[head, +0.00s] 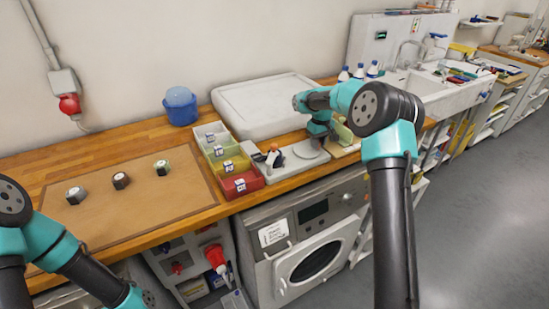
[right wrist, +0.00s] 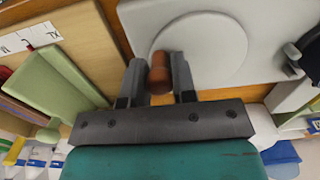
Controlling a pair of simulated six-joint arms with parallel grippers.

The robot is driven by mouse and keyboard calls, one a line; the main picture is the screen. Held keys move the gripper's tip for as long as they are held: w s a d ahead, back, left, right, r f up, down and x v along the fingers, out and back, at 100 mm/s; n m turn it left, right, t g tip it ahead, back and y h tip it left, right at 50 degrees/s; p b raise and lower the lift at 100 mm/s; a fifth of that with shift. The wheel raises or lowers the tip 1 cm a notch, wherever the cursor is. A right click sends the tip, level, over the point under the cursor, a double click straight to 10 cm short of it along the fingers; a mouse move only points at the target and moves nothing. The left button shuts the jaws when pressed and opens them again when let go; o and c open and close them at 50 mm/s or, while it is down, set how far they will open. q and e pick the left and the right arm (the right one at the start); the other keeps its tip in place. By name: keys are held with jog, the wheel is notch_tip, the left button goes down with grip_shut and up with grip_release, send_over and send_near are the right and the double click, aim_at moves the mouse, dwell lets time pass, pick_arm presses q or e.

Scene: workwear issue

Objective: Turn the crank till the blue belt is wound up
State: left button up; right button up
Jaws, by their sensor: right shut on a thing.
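A pale winder plate (head: 294,160) with a round disc lies on the bench; in the right wrist view the plate (right wrist: 225,25) fills the upper right. My right gripper (head: 321,143) is over the disc's far right side. In the right wrist view my right gripper (right wrist: 160,78) is shut on the brown crank handle (right wrist: 160,72), which stands between its fingers by the disc edge. I cannot make out a blue belt on the winder. My left gripper is outside the picture; only my left arm shows at the lower left.
Colored bins (head: 228,162) stand left of the winder. Several small rolls, one of them a pale roll (head: 75,195), sit on the brown mat (head: 130,215). A blue bucket (head: 181,106) stands behind. A green block (right wrist: 60,75) is close beside my right gripper.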

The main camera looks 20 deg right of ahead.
aim_at(309, 143)
jog(key=shift+w+d+f, duration=0.1)
jog(key=shift+w+d, duration=0.05)
jog(key=shift+w, duration=0.65)
jog(key=shift+w, duration=0.5)
jog(key=shift+w+a, duration=0.35)
jog(key=shift+w+a, duration=0.5)
jog(key=shift+w, duration=0.1)
jog(key=shift+o, duration=0.3)
jog(key=shift+a, duration=0.1)
